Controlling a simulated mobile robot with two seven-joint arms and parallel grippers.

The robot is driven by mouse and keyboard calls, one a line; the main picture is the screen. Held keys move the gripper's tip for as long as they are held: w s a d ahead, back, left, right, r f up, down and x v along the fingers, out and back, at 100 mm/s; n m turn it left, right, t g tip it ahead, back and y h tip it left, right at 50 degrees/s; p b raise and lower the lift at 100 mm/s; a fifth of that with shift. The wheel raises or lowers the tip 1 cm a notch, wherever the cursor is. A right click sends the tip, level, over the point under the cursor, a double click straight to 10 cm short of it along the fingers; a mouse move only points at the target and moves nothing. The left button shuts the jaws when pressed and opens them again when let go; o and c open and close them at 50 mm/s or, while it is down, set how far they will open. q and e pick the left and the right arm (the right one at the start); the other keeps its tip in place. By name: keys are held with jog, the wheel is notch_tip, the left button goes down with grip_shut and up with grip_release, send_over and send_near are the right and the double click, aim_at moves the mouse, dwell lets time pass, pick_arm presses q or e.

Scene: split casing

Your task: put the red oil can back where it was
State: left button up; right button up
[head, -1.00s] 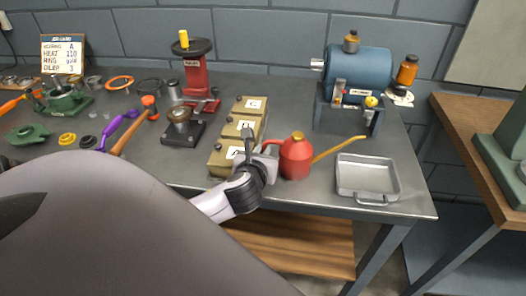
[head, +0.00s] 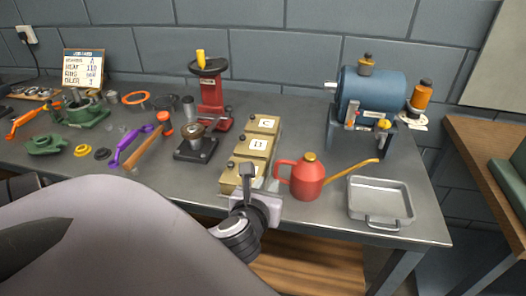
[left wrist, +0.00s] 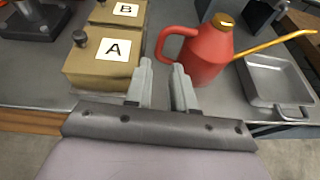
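The red oil can (head: 307,180), with a yellow spout and brass cap, stands upright on the bench near the front edge. It is right of the wooden boxes and left of the grey tray. It also shows in the left wrist view (left wrist: 207,55), with its handle toward the boxes. My left gripper (head: 259,183) is at the bench's front edge, just in front of box A and the can's handle. In the left wrist view its two fingers (left wrist: 164,84) are apart with nothing between them. My right gripper is not in view.
Boxes A (left wrist: 105,65), B (head: 257,146) and C (head: 265,124) stand in a row beside the can. A grey metal tray (head: 381,222) lies right of it. A blue motor (head: 370,92) stands behind. Tools and a red press (head: 212,100) fill the left.

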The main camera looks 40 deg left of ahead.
pick_arm(q)
jog(key=s+d+f+n+g+h, duration=0.1)
jog(key=s+d+f+n+h, duration=0.3)
jog(key=f+n, duration=0.6)
jog(key=s+d+f+n+h, duration=0.5)
jog(key=d+f+n, duration=0.3)
jog(key=n, duration=1)
jog(key=shift+s+f+g, duration=0.4)
jog(key=shift+s+f, duration=0.25)
jog(key=shift+f, duration=0.3)
